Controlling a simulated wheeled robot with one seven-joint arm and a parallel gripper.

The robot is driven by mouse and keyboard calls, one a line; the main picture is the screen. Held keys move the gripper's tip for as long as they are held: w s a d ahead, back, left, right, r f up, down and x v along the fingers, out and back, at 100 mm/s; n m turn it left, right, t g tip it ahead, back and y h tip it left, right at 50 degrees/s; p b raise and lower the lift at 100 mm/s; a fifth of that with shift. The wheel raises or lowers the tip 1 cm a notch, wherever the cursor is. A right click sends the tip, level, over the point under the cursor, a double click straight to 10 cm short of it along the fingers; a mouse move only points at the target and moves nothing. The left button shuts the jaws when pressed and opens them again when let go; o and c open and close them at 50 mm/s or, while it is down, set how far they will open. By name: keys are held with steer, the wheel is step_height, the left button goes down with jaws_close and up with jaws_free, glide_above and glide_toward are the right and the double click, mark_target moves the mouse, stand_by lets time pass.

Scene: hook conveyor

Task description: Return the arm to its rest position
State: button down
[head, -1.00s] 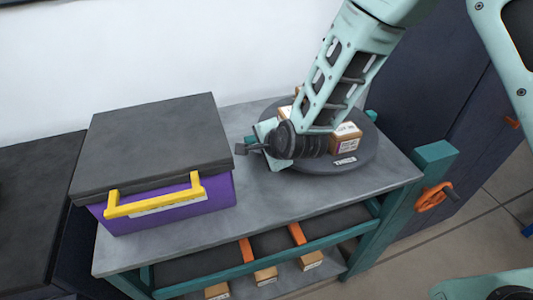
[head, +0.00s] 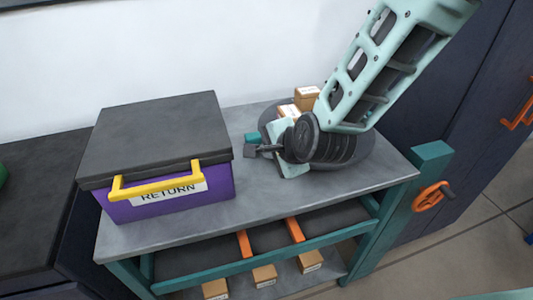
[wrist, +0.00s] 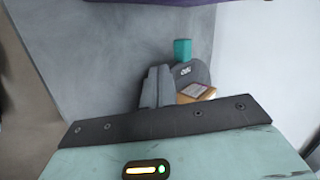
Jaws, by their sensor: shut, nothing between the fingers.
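My gripper (head: 262,149) is above the grey workbench, between the purple box and the round dark turntable (head: 357,157). Its fingers are shut and empty, pointing left toward the box. The fingers (wrist: 157,88) also show in the wrist view. My arm slopes down from the upper right and hides much of the turntable. Small cardboard boxes (head: 307,94) stand on the turntable behind my wrist. One cardboard box (wrist: 197,92) shows beyond the fingers in the wrist view.
A purple box (head: 215,184) with a dark lid, yellow handle and RETURN label stands on the workbench (head: 265,207). Several cardboard boxes (head: 264,276) sit on the lower shelf. An orange crank (head: 430,196) is at the bench's right end. A dark cabinet (head: 440,120) stands at right.

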steer(key=s+d+r+n+g+h, duration=0.1)
steer(key=s+d+r+n+g, duration=0.1)
steer(key=s+d+n, duration=0.2)
steer(key=s+d+r+n+g+h, duration=0.1)
steer(key=s+d+r+n+g, duration=0.2)
steer(key=s+n, duration=0.6)
steer(key=s+d+r+n+g+h, duration=0.2)
steer(key=s+d+n, duration=0.3)
steer(key=s, duration=0.6)
steer(key=shift+s+d+r+n+g, duration=0.2)
steer(key=shift+s+n+g, duration=0.15)
steer(key=shift+n+g, duration=0.45)
steer(key=shift+a, duration=0.15)
